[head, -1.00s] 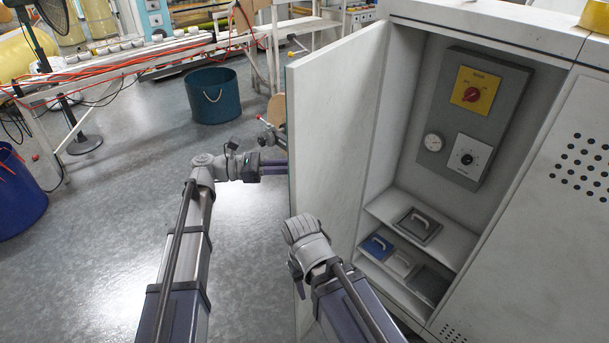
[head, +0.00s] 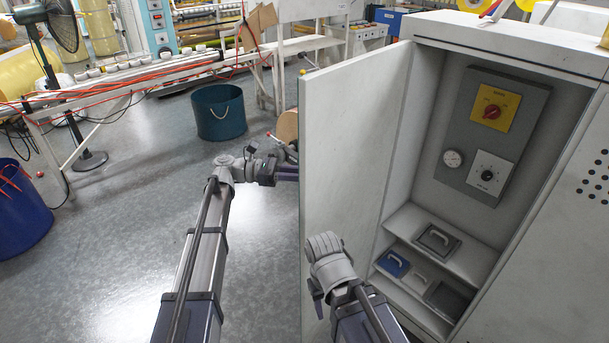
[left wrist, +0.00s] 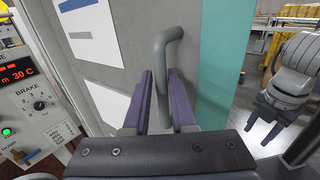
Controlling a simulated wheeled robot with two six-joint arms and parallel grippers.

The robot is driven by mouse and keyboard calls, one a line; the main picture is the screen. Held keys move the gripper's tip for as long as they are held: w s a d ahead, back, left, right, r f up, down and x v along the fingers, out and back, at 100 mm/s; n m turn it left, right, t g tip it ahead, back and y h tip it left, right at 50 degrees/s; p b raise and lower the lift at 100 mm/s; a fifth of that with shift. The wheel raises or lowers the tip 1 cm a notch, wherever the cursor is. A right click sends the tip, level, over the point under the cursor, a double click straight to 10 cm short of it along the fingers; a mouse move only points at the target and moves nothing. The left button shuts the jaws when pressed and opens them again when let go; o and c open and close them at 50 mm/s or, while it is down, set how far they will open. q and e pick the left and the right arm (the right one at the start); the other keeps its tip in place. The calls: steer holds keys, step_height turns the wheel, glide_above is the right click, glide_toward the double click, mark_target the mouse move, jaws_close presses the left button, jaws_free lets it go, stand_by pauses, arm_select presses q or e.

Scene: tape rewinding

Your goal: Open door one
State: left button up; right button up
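The cabinet door (head: 350,150) is light grey and stands swung wide open in the head view, its inside face toward me. In the left wrist view its outer face (left wrist: 215,60) shows a grey bent-bar handle (left wrist: 165,60). My left gripper (left wrist: 160,85) has one purple finger on each side of this bar and is closed around it. In the head view my left gripper (head: 287,174) is partly hidden behind the door edge. My right gripper (head: 317,300) hangs in front of the door's inside face, apart from it. It also shows in the left wrist view (left wrist: 265,125), fingers apart and empty.
The open cabinet (head: 425,130) holds a panel with a red knob (head: 491,112), a gauge and a dial, and shelves with handled blocks (head: 438,238). A teal bin (head: 219,112), a blue bin (head: 20,200) and a workbench stand left. Floor between is clear.

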arm_select(q)
steer(key=o, duration=0.3)
steer(key=a, duration=0.7)
steer(key=shift+w+a, duration=0.4)
